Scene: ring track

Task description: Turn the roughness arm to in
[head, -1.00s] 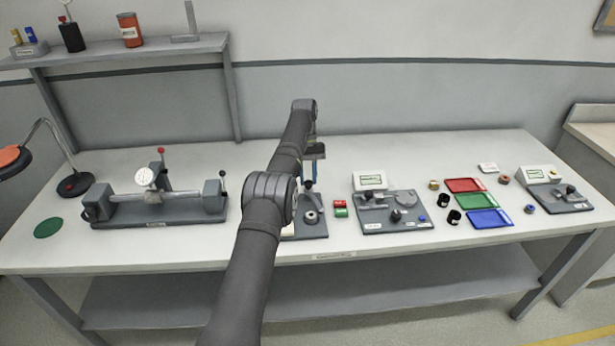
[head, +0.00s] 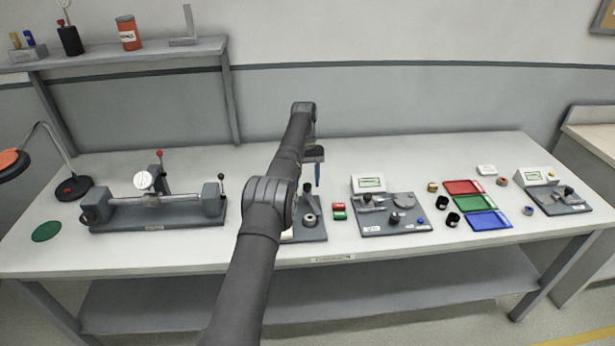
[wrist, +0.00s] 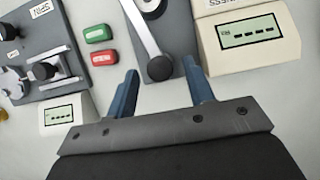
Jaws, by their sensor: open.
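The roughness station (head: 312,232) stands mid-bench, partly hidden behind my arm in the head view. In the wrist view its display box (wrist: 258,38) is at right, with a label ending in "NESS" cut off at the top edge. A light grey bar, apparently the roughness arm (wrist: 140,28), slopes from the top edge down to a dark round knob (wrist: 160,68). My gripper (wrist: 161,66) is open and empty, its blue fingertips on either side of that knob in the picture. In the head view my gripper (head: 317,184) appears above the bench; contact cannot be told.
A red block (head: 339,206) and a green block (head: 340,215) lie just right of the station. The spin station (head: 395,228) is beyond them. Red, green and blue trays (head: 483,220) lie farther right. A dial gauge fixture (head: 155,212) stands at left.

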